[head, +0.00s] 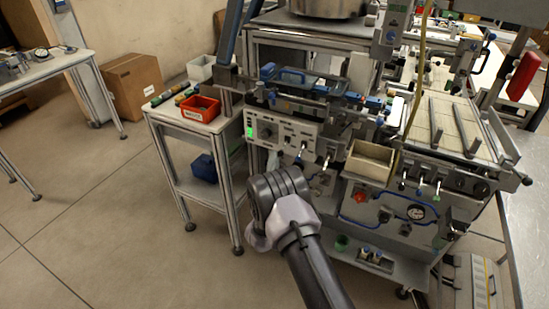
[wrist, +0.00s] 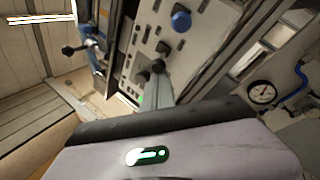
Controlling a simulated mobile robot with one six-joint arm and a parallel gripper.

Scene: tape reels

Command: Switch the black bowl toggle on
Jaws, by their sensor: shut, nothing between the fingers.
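The control panel (head: 283,133) is pale, with a lit green display at its left end and a few levers. In the wrist view, a black-knobbed toggle (wrist: 160,48) stands out from the panel (wrist: 125,62), close to my gripper's tip. In the head view my wrist hides the fingers.
A metal bowl (head: 328,7) sits above the machine. A blue knob (wrist: 181,20) sticks out near the toggle. A beige bin (head: 371,161) and several levers are to the right. A cart (head: 205,137) with a red bin (head: 200,108) stands left. Open floor lies left of my arm.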

